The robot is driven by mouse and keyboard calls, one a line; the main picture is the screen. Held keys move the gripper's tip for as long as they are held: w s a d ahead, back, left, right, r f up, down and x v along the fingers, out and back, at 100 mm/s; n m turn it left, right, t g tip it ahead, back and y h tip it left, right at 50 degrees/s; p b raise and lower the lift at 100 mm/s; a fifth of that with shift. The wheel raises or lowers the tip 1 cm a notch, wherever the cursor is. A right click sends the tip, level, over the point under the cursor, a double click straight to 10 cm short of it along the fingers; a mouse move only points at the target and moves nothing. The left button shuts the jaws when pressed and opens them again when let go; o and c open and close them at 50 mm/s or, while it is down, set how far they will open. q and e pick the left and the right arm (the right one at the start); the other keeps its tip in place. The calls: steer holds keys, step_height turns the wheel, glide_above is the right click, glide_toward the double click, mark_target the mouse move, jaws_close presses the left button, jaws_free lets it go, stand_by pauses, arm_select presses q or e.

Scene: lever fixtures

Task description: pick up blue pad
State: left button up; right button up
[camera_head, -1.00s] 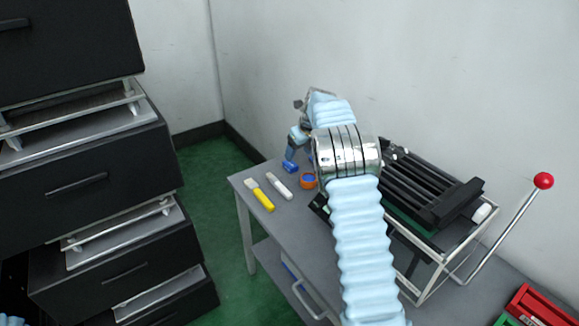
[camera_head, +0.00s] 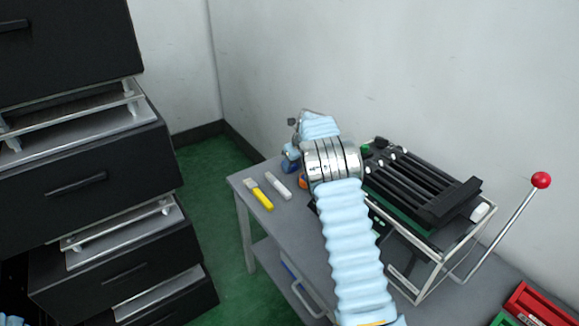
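The blue pad (camera_head: 290,167) is a small dark blue piece near the back left corner of the grey table (camera_head: 262,172). My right arm, in a light blue ribbed sleeve with a silver joint, reaches over the table from the bottom. My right gripper (camera_head: 291,154) is at the pad, just above or touching it; I cannot tell which. Its fingertips are small and partly hidden, so I cannot see whether they are open or shut. My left gripper is not in view.
A yellow-handled tool (camera_head: 260,196) and a white-handled tool (camera_head: 278,187) lie left of my arm. An orange roll (camera_head: 303,182) is partly hidden by it. A black lever fixture (camera_head: 425,185) with a red knob (camera_head: 541,180) stands right. Black drawers (camera_head: 90,185) stand left.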

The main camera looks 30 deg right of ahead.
steer(key=c, duration=0.6)
steer(key=shift+r, duration=0.5)
steer(key=s+a+r, duration=0.2)
steer(key=s+r, duration=0.2)
steer(key=s+a+r+b, duration=0.1)
steer(key=s+a+r, duration=0.2)
steer(key=r, duration=0.1)
steer(key=s+a+r, duration=0.3)
steer(key=s+r, duration=0.1)
steer(key=shift+s, duration=0.3)
